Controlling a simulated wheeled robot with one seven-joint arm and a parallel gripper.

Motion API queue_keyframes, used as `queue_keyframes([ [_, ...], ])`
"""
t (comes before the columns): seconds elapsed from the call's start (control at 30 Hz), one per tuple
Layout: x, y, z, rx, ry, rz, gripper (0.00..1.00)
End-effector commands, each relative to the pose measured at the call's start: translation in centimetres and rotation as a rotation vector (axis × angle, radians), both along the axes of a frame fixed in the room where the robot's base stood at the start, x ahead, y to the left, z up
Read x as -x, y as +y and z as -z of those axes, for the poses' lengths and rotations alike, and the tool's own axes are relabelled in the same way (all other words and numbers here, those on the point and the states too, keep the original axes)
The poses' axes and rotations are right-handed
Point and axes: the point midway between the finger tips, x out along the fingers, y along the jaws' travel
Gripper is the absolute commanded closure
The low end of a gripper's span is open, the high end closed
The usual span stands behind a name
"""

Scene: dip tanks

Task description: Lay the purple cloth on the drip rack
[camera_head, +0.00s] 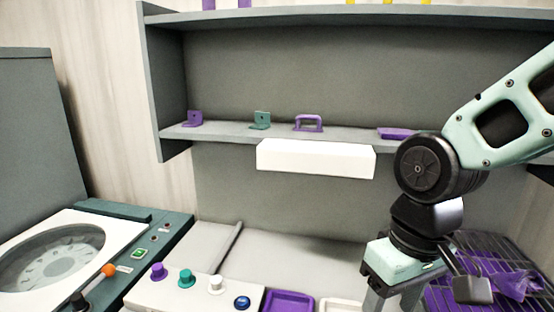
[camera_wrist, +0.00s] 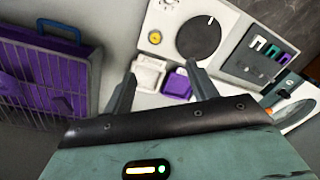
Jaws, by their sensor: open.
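A crumpled light purple cloth (camera_head: 515,284) lies on the wire drip rack (camera_head: 478,247) at the lower right of the head view. The rack has grey bars with purple showing beneath them. In the wrist view the rack (camera_wrist: 38,62) stands at the left edge; a small purple patch shows on its bars, but I cannot tell whether it is the cloth. My gripper (camera_wrist: 162,78) is open, with nothing visible between its fingers. In the head view it points down, just left of the rack and cloth, and partly hides the rack.
A purple tray (camera_head: 290,301) and a white tray (camera_head: 341,305) sit left of my gripper. A control panel (camera_head: 195,291) with knobs and a round-windowed tank (camera_head: 55,255) are further left. A shelf (camera_head: 225,132) with a white box front (camera_head: 315,158) juts out behind.

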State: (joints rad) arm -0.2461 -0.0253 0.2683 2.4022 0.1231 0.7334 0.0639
Motion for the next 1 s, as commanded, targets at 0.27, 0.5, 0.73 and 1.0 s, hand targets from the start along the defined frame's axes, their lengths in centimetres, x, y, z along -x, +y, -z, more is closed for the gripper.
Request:
queue_keyframes([
  [0.27, 7.9, 2.3, 3.2, 0.026, -0.027, -0.307, 0.42],
  [0.5, 8.2, 2.3, 3.3, 0.028, -0.028, -0.318, 0.42],
  [0.73, 8.1, 2.2, 3.3, 0.027, -0.028, -0.316, 0.42],
  [1.0, 8.1, 2.2, 3.3, 0.027, -0.028, -0.316, 0.42],
])
